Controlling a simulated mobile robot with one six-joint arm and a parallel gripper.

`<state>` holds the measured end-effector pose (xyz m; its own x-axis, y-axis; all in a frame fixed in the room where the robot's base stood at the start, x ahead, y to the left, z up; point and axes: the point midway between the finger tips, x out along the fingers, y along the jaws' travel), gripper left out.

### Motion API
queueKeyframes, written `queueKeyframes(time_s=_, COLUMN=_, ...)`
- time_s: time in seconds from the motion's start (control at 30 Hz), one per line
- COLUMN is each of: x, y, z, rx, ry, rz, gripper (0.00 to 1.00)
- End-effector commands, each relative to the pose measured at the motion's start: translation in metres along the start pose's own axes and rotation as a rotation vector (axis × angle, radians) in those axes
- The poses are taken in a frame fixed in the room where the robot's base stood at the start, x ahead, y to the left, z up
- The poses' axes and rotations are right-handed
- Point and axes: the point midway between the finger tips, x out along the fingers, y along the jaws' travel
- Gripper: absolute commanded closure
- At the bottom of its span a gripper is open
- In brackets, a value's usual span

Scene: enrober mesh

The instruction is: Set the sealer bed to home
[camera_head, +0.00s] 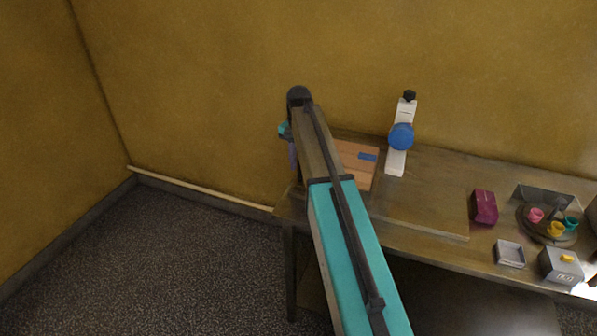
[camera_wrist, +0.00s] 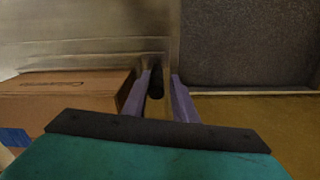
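I cannot tell for sure which thing is the sealer bed. A brown carton (camera_head: 357,166) with a blue patch lies on the table's left part. It also shows at the left of the wrist view (camera_wrist: 65,92). My gripper (camera_head: 292,155) is mostly hidden behind my arm, near the table's left end. In the wrist view its purple fingers (camera_wrist: 160,84) stand apart, beside the carton and over the table's edge strip. A small dark round thing (camera_wrist: 155,90) shows in the gap between them; I cannot tell whether they touch it.
Floor left is clear.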

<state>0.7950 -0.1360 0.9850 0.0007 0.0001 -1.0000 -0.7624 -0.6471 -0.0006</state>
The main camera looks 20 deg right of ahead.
Motion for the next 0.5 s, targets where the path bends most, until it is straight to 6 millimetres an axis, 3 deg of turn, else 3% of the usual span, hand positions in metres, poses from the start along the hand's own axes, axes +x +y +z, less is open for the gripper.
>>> queueKeyframes(time_s=0.5, x=-0.066, y=-0.001, z=-0.002, rx=0.001, ry=0.001, rz=-0.002, gripper=0.75)
